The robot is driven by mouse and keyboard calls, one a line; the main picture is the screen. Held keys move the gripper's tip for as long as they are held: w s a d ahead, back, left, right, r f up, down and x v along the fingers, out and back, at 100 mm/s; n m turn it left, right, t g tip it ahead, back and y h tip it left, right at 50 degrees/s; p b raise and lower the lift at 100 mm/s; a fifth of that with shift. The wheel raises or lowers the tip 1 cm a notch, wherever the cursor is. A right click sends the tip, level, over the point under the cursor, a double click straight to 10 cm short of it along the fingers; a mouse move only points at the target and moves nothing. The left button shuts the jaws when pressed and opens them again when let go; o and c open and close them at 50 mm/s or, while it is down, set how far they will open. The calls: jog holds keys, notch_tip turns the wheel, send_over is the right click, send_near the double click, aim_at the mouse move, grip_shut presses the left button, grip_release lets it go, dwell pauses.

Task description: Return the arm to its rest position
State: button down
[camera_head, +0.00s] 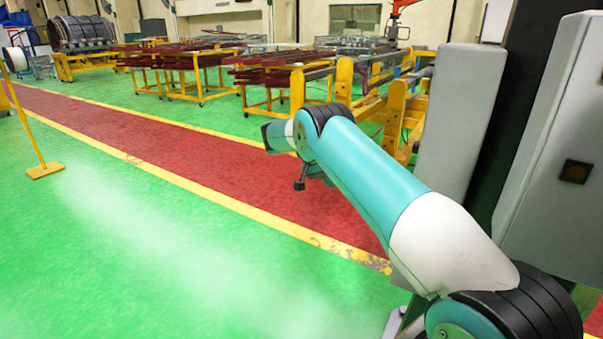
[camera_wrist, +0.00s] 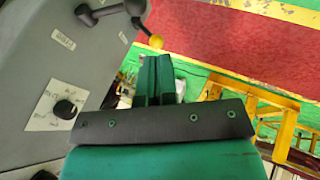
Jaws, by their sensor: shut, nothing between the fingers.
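My teal and white arm (camera_head: 372,178) reaches from the lower right up to the middle of the head view, with its elbow bent there. The links past the elbow are mostly hidden behind it. In the wrist view my gripper (camera_wrist: 157,62) shows as two dark green fingers side by side, close together and shut, with nothing held. Its tips are near a black lever handle (camera_wrist: 133,8) with a yellow ball (camera_wrist: 156,42) in the picture. I cannot tell the depth between them.
A grey panel (camera_wrist: 60,120) with labels and a black knob (camera_wrist: 66,109) fills the left of the wrist view. A grey cabinet (camera_head: 555,130) stands close right of my arm. Yellow racks (camera_head: 270,97) stand beyond the red walkway (camera_head: 185,145).

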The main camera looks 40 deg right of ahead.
jog(key=s+a+r+n+t+y, duration=0.2)
jog(key=a+r+n, duration=0.4)
jog(key=a, duration=0.4)
jog(key=s+a+r+n+t+y, duration=0.1)
jog(key=a+r+n+t, duration=0.25)
jog(key=a+r, duration=0.6)
jog(key=s+a+r+n+y, duration=0.1)
jog(key=s+a+n+y, duration=0.1)
jog(key=s+a, duration=0.5)
jog(key=s+a+r+n+g+y, duration=0.1)
jog(key=s+a+n, duration=0.4)
jog(key=s, duration=0.9)
jog(key=s+a+r+n+g+y, duration=0.1)
jog(key=s+a+n+y, duration=0.2)
jog(key=s+a, duration=0.5)
jog(key=s+y, duration=0.1)
jog(key=s, duration=0.1)
jog(key=shift+s+a+p, duration=0.3)
jog(key=shift+s+p, duration=0.05)
jog(key=shift+p, duration=0.05)
